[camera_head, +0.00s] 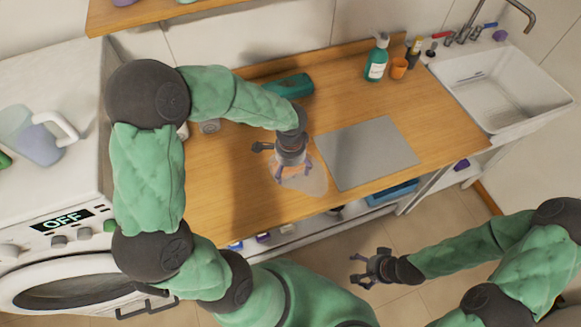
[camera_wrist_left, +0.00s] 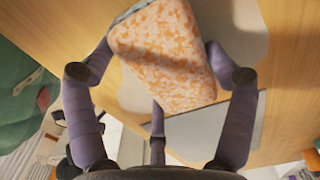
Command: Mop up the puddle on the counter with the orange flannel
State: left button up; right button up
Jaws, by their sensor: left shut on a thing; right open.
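The orange flannel (camera_wrist_left: 165,55), mottled orange and white, sits between the fingers of my left gripper (camera_wrist_left: 160,68) in the left wrist view. In the head view my left gripper (camera_head: 290,163) is shut on it, low over the wooden counter (camera_head: 225,185). The puddle (camera_head: 315,184) is a pale, glossy patch under and around the flannel, near the counter's front edge. The gripper and flannel hide part of it. I cannot tell whether the flannel touches the counter. My right gripper (camera_head: 372,268) is open and empty, in front of the counter over the floor.
A grey flat panel (camera_head: 368,153) lies right of the puddle. A teal case (camera_head: 290,86), a green pump bottle (camera_head: 377,60) and an orange cup (camera_head: 398,68) stand towards the back. A white sink (camera_head: 500,85) is at right, a washing machine (camera_head: 60,230) at left.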

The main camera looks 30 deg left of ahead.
aim_at(300, 166)
pick_arm(q)
jog(key=shift+f+b, duration=0.3)
jog(key=shift+f, duration=0.2)
jog(key=shift+w+d, duration=0.1)
dwell(0.3)
jog(key=shift+w+d+r, duration=0.15)
jog(key=shift+w+d, duration=0.75)
jog(key=shift+w, duration=0.15)
jog(key=shift+w+d, duration=0.95)
jog(key=shift+w, duration=0.2)
jog(key=shift+s+a+f, duration=0.2)
jog(key=shift+s+a, duration=0.85)
jog(key=shift+s, duration=0.25)
jog(key=shift+s+a+r+p, duration=0.1)
jog(key=shift+s+a+p, duration=0.3)
jog(key=shift+s+a, duration=0.6)
jog(key=shift+d+r+p, duration=0.1)
jog(key=shift+r+p, duration=3.2)
jog(key=shift+r, duration=0.8)
jog(key=shift+f, duration=0.2)
